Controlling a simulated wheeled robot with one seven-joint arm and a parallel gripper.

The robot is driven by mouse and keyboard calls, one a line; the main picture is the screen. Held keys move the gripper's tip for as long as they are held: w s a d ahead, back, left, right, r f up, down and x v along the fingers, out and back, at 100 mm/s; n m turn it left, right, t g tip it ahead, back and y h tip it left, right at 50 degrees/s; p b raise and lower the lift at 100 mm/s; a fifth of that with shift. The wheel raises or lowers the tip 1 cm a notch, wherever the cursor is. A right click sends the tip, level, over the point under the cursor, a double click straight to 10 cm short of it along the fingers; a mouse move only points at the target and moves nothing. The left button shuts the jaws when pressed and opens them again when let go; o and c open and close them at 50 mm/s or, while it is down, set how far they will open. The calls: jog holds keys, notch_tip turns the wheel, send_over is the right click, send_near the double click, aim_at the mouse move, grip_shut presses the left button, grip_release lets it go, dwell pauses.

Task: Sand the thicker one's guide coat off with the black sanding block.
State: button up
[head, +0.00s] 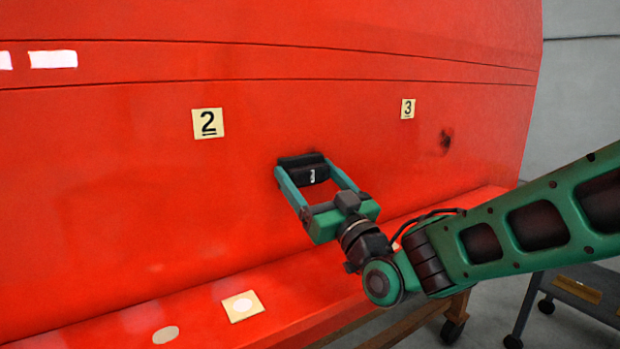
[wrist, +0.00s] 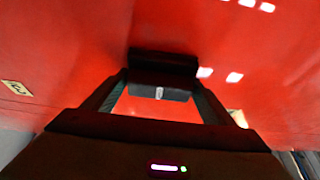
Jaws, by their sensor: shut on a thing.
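My gripper (head: 309,173) is shut on the black sanding block (head: 302,161) and holds it at the red panel (head: 110,160), between the labels "2" (head: 208,123) and "3" (head: 408,108) and below them. In the wrist view the block (wrist: 162,64) sits between the fingertips, its far side to the red surface. I cannot tell whether it touches. A dark smudged patch (head: 445,142) shows on the panel to the right of label "3". Any coat under the block is hidden. I cannot tell from these views which spot is thicker.
A wooden wheeled stand (head: 405,322) and a grey cart (head: 575,295) stand at the lower right.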

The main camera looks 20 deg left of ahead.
aim_at(327, 176)
jog(key=shift+w+d, duration=1.15)
jog(key=shift+w, duration=0.05)
jog(key=shift+w+d, duration=1.15)
jog(key=shift+w, duration=0.3)
jog(key=shift+s+a, duration=1.2)
jog(key=shift+s, duration=0.2)
jog(key=shift+s+a, duration=1.2)
jog(key=shift+s, duration=0.15)
jog(key=shift+w, duration=0.1)
